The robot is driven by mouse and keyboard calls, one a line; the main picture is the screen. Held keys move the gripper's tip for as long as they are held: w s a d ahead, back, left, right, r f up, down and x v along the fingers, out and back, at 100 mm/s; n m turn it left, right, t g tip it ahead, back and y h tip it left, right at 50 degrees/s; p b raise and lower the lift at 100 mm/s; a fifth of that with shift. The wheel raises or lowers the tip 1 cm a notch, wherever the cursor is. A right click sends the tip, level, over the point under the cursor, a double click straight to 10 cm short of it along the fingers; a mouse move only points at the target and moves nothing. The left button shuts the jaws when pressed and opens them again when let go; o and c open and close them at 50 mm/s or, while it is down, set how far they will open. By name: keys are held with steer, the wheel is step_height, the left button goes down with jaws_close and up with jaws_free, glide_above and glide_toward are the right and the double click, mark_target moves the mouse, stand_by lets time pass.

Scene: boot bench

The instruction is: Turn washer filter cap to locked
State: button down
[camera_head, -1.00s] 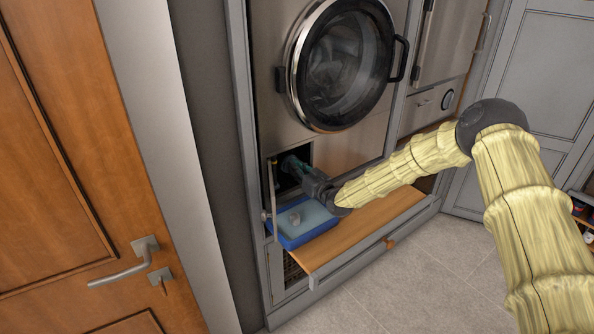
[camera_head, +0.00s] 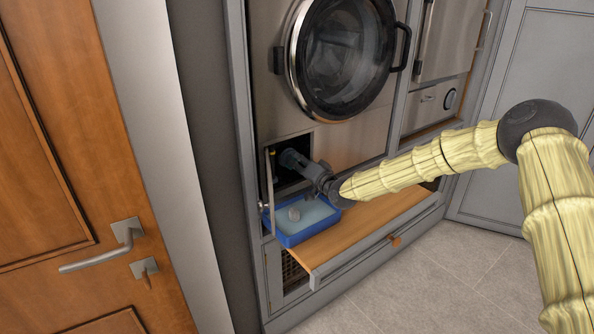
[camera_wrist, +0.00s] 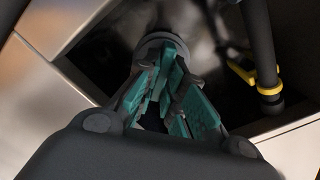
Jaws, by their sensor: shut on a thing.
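The washer filter cap (camera_wrist: 160,40) shows in the wrist view as a grey round piece at the fingertips, inside the dark opening low on the washer. My gripper (camera_wrist: 163,62) is shut on it, its teal-padded fingers reaching to its near side. They cover much of the cap, so I cannot tell its turn angle. In the head view my gripper (camera_head: 290,158) reaches into the square opening below the round door of the washer (camera_head: 346,58). The cap itself is hidden there.
The open flap (camera_head: 270,190) stands at the opening's left. A dark hose with a yellow clip (camera_wrist: 268,90) hangs right of my fingers.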

steer(key=m+b, duration=0.4)
steer(key=m, duration=0.1)
steer(key=shift+d+f, duration=0.15)
steer(key=shift+f, duration=0.2)
steer(key=shift+r+m+b, duration=0.1)
steer(key=shift+m+b, duration=1.15)
steer(key=shift+m, duration=0.15)
steer(key=c, duration=1.5)
jaws_free()
steer(key=v, duration=1.2)
